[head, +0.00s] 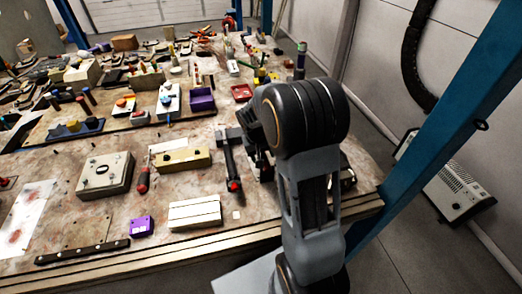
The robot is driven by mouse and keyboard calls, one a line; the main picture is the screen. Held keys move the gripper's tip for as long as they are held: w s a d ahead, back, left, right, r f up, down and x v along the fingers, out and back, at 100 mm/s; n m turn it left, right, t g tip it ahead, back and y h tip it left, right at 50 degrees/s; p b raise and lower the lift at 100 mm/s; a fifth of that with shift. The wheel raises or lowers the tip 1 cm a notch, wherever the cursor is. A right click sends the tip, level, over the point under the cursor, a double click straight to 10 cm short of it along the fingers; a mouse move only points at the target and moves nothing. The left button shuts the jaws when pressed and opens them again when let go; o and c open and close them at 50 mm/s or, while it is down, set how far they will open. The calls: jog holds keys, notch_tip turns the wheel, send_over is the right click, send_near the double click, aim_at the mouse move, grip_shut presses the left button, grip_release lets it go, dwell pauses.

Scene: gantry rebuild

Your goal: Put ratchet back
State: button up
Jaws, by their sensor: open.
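A long dark tool with a red end (228,160) lies on the worktable left of my arm. It may be the ratchet, but I cannot tell for sure. My gripper (258,160) shows only in part, just right of that tool and low over the table. It is open. My own arm hides most of it, its fingertips and whatever lies beneath it. I cannot see whether it touches anything.
The worktable (180,238) is crowded. Nearby are a wooden block (181,160), a red-handled screwdriver (143,178), a beige box (106,174), a white block (195,213) and a purple box (139,227). A blue post (440,125) stands at the right.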

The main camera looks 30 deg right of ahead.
notch_tip(320, 180, up, 14)
jog(key=a, duration=0.2)
jog(key=shift+a+f, duration=0.2)
jog(key=shift+a, duration=0.2)
jog(key=s+a+n+t+y, duration=0.1)
jog(key=s+a+t, duration=0.1)
jog(key=s, duration=0.6)
jog(key=s+a+f+n+t+y, duration=0.1)
jog(key=s+a+t, duration=0.1)
jog(key=s+a, duration=0.2)
jog(key=s, duration=0.3)
jog(key=shift+s+a, duration=0.4)
jog(key=shift+c, duration=0.5)
dwell(0.9)
